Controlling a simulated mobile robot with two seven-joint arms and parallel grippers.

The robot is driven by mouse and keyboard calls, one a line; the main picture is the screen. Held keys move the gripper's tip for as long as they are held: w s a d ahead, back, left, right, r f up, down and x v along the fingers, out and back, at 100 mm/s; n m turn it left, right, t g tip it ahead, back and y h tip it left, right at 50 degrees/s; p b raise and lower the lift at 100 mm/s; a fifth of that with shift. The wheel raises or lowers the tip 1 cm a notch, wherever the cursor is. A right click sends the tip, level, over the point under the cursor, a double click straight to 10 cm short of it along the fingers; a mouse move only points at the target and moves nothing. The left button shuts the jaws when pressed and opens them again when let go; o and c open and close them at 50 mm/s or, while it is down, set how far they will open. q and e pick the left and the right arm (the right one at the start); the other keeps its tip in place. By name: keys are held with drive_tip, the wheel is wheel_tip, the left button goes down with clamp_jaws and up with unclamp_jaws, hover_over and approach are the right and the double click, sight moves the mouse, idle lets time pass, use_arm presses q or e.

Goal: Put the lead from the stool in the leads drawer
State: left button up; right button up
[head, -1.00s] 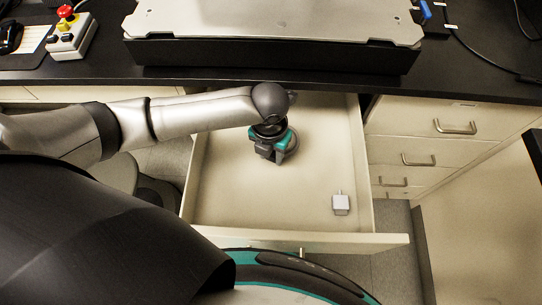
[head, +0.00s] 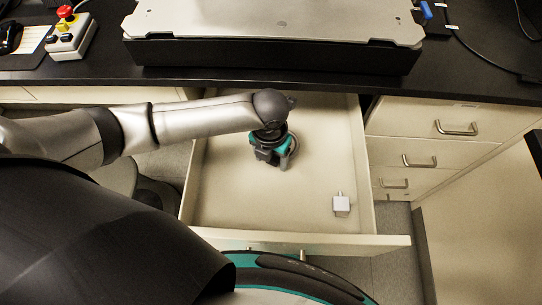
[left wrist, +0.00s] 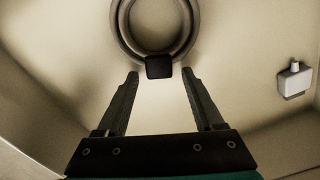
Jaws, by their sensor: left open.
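The lead (head: 294,146) is a dark grey coil inside the open drawer (head: 225,205), partly hidden behind my left gripper (head: 268,158) in the head view. In the left wrist view the lead (left wrist: 122,32) shows as rings with a black block (left wrist: 159,67) at its near edge. My left gripper (left wrist: 160,73) is open, its two fingertips apart on either side of the block, with pale drawer floor between the fingers. The stool (head: 152,188) is partly hidden below my left arm. My right gripper is not in view.
A small white block with a pin (head: 341,204) lies at the drawer's near right and also shows in the left wrist view (left wrist: 294,80). The black bench (head: 470,85) carries a metal-topped instrument (head: 275,22) behind the drawer. Shut drawers (head: 430,125) stand at right.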

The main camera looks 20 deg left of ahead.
use_arm(q)
wheel_tip(320, 180, up, 12)
drive_tip(key=p, duration=0.3)
drive_tip(key=shift+s+r+p, duration=0.15)
drive_tip(key=shift+s+p, duration=0.1)
drive_tip(key=shift+p, duration=0.15)
